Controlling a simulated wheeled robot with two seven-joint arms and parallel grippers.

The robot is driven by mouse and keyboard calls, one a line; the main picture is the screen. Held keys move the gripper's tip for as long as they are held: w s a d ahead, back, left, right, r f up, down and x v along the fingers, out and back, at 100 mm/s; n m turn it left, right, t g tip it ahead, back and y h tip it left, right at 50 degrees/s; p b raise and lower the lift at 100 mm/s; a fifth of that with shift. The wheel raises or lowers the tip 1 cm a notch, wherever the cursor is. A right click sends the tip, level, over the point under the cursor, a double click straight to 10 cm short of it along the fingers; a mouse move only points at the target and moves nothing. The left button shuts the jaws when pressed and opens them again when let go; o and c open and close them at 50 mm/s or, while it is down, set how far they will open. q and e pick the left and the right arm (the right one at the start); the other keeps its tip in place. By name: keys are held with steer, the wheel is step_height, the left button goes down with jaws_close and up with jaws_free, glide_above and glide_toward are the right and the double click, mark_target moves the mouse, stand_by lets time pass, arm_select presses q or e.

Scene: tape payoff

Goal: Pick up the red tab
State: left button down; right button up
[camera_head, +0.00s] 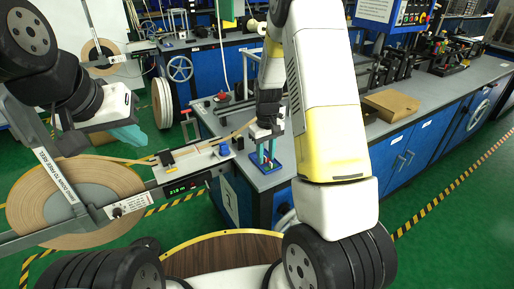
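A small blue tray (281,166) lies on the grey bench top near its front left corner. Tiny red and yellow bits show in it, too small for me to make out a red tab for certain. My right gripper (266,153) points down over this tray. Its two teal fingers are apart, with tips at or just above the tray, and I see nothing clearly held between them. My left gripper (130,136) is at the left, above the tape roll and away from the tray. Its teal fingers overlap in this view, so their gap is hidden.
A large tape roll (70,190) stands at the left, its tape running over a splice unit (190,162) towards the bench (330,150). A small red-topped object (222,97) sits further back on the bench. A cardboard box (391,105) lies to the right. My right arm hides part of the bench.

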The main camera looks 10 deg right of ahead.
jaws_close()
steer(key=shift+r, duration=0.1)
